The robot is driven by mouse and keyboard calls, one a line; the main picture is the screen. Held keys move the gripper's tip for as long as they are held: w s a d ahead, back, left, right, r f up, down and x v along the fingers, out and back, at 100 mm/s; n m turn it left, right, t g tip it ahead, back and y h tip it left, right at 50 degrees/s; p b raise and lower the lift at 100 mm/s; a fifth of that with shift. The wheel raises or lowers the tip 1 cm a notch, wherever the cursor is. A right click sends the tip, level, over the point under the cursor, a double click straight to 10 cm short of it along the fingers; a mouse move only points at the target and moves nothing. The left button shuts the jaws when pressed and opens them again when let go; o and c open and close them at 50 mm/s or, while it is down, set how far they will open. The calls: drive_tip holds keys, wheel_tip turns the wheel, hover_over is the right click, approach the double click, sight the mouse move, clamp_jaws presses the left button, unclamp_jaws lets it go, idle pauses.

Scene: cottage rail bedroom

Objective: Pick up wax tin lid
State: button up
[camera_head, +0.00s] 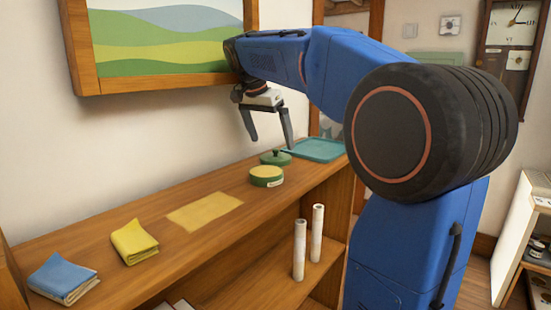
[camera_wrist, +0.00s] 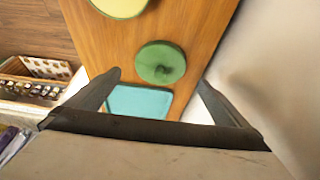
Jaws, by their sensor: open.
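The wax tin lid (camera_head: 276,157) is a round green disc with a small dark knob, lying on the wooden shelf top. In the wrist view the lid (camera_wrist: 161,62) lies just beyond my fingertips, roughly between their lines. The wax tin (camera_head: 266,176), green with a yellow top, stands beside it; its yellow top also shows at the upper edge of the wrist view (camera_wrist: 120,6). My gripper (camera_head: 271,144) is open and empty, pointing down above the shelf near the lid. In the wrist view its two fingers (camera_wrist: 158,80) are spread wide.
A teal tray (camera_head: 318,150) lies right of the lid. A yellow sheet (camera_head: 205,212), a folded yellow cloth (camera_head: 134,242) and a folded blue cloth (camera_head: 64,279) lie to the left. Two white rolls (camera_head: 299,250) stand on the lower shelf. The wall and a framed picture (camera_head: 165,80) are behind.

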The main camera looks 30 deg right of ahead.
sight(274, 149)
drive_tip(key=shift+x, duration=2.5)
drive_tip(key=c, duration=1)
